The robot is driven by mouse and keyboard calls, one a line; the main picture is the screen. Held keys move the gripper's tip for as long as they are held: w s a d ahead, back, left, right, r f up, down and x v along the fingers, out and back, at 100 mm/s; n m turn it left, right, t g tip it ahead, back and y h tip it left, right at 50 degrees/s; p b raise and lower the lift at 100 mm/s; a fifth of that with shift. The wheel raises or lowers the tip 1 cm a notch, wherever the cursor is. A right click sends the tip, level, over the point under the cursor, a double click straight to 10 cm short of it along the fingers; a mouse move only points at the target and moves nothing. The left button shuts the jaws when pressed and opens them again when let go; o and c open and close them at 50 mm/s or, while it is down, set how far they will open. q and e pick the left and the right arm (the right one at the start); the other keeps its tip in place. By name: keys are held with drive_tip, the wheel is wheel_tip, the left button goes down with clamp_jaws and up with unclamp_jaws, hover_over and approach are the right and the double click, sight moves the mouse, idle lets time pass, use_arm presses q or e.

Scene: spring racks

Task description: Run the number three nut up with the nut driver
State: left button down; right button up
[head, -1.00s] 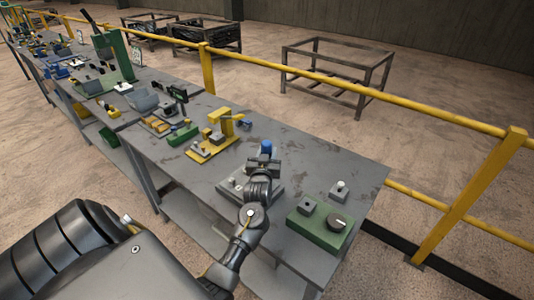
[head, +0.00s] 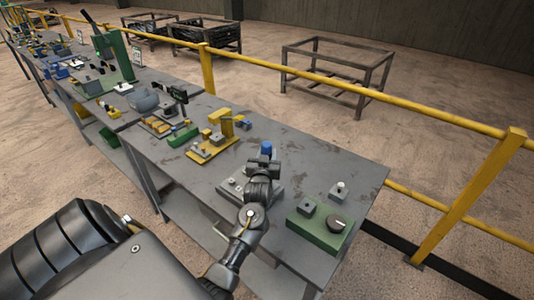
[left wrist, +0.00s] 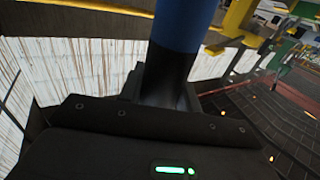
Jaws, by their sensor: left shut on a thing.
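The nut driver has a blue handle (head: 266,149) and a black lower part. My left gripper (head: 264,163) is shut on the nut driver above a grey plate (head: 277,191) on the bench. In the left wrist view the blue handle (left wrist: 184,25) and its black lower part (left wrist: 168,75) stand up from between the jaws. Small pale nut-like parts (head: 238,188) show at the plate's left side. My gripper and wrist cover much of the plate. The driver's tip and the nut under it are hidden, and no number can be read. My right gripper is not in view.
A yellow fixture (head: 220,130) stands to the left. A yellow railing (head: 380,98) runs behind the bench.

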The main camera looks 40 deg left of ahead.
sight(267, 145)
use_arm(q)
drive_tip(key=shift+w+r+p, duration=0.1)
drive_tip(key=shift+r+p, duration=0.5)
drive_tip(key=shift+r, duration=0.35)
wheel_tip(267, 145, up, 2)
drive_tip(key=shift+r+p, duration=0.1)
drive_tip(key=shift+p, duration=0.7)
wheel_tip(267, 145, up, 3)
drive_tip(key=p, duration=0.3)
